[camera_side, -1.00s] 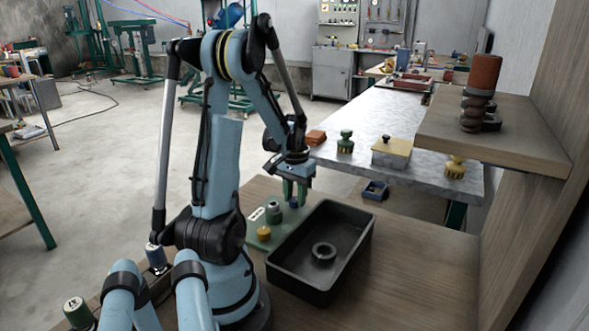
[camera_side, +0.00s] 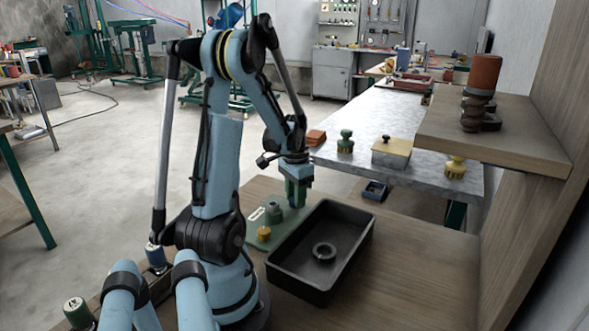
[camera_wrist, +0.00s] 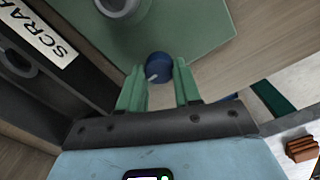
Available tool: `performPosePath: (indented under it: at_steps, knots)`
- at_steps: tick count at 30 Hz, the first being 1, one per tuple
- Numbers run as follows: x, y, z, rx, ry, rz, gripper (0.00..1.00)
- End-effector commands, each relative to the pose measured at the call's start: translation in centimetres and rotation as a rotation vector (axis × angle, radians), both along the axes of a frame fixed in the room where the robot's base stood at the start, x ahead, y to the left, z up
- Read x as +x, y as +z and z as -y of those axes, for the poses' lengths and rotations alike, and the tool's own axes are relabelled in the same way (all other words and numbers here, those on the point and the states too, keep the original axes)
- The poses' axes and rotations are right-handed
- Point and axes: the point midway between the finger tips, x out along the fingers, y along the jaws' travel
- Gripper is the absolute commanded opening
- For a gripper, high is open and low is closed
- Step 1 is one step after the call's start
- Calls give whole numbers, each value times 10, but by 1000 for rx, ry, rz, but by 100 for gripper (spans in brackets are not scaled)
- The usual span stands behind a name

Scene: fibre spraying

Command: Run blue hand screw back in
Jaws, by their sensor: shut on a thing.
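The blue hand screw (camera_wrist: 158,67) shows as a round knob with a light mark, between the two green fingertips in the wrist view. My gripper (camera_wrist: 159,76) is shut on it; the gripper (camera_side: 297,198) also shows in the side view, pointing down at the far right end of the green plate. The green plate (camera_wrist: 205,20) lies under the screw; it also shows in the side view (camera_side: 286,226). The screw's shank is hidden, so I cannot tell how deep it sits.
A grey cylinder (camera_side: 274,210) and a yellow knob (camera_side: 264,233) stand on the plate. A black tray (camera_side: 325,288) with a dark ring (camera_side: 324,251) in it is close on the right. In the wrist view, a "SCRAP" label (camera_wrist: 40,31) is beside the plate.

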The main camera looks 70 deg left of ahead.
Motion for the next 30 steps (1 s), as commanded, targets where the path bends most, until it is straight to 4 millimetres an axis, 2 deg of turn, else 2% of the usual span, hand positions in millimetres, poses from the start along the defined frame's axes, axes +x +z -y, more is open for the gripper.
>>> performPosePath:
  at_steps: [6,7,12,23,30]
  knots:
    - [-1,-1,1,-2,-1,-2,3]
    - [-1,-1,1,-2,-1,-2,35]
    - [0,0,0,-2,0,-2,59]
    - [0,4,0,0,1,-1,59]
    - [0,32,0,0,1,-1,59]
